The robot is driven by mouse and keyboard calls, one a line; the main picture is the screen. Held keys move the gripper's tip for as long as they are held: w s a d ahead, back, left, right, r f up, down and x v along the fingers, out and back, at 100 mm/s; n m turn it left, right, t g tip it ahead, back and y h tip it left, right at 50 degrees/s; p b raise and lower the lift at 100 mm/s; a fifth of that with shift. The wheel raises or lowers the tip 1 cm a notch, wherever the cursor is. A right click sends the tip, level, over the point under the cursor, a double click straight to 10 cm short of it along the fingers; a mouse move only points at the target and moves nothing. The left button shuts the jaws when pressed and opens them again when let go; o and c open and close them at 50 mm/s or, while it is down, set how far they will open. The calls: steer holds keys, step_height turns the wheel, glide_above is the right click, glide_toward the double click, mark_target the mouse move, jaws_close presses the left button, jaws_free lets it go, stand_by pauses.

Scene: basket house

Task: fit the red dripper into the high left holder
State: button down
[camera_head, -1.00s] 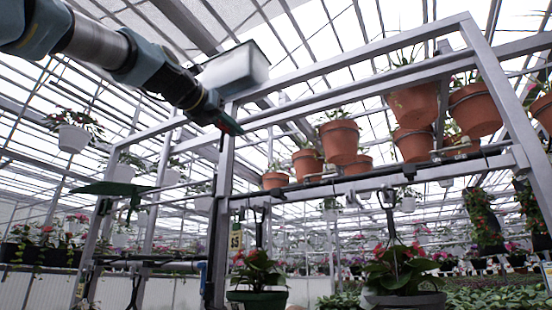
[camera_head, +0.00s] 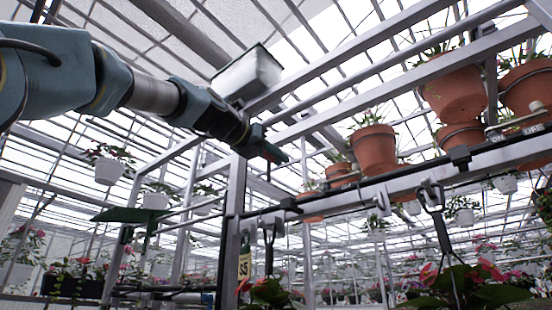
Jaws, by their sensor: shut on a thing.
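My gripper (camera_head: 257,142) is at the end of my arm, up at the left end of the metal plant rack. The fingers hide part of the dripper. A small black clip (camera_head: 289,204) on the dark pipe lies below and right of the gripper, and looks like the high left holder. There is a gap in the picture between it and the dripper. A second black clip (camera_head: 460,157) sits further right.
Terracotta pots (camera_head: 374,150) stand along the rack behind the dark pipe. A metal post (camera_head: 232,220) rises just below my gripper. Hooks (camera_head: 432,197) and a price tag (camera_head: 244,263) hang below. A pale box-like lamp (camera_head: 246,75) is above my arm.

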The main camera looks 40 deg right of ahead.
steer(key=f+p+x, duration=0.1)
steer(key=p+x, duration=0.1)
steer(key=x, duration=0.5)
steer(key=shift+d+f, duration=0.2)
steer(key=shift+d, duration=0.1)
steer(key=shift+a, duration=0.1)
stand_by(0.8)
stand_by(0.5)
steer(key=shift+f+b, duration=1.25)
steer(key=shift+f, duration=0.1)
steer(key=shift+f, duration=0.1)
steer(key=shift+f+b, duration=1.35)
steer(key=shift+f, duration=0.05)
steer(key=c, duration=0.8)
jaws_free()
steer(key=shift+f, duration=0.1)
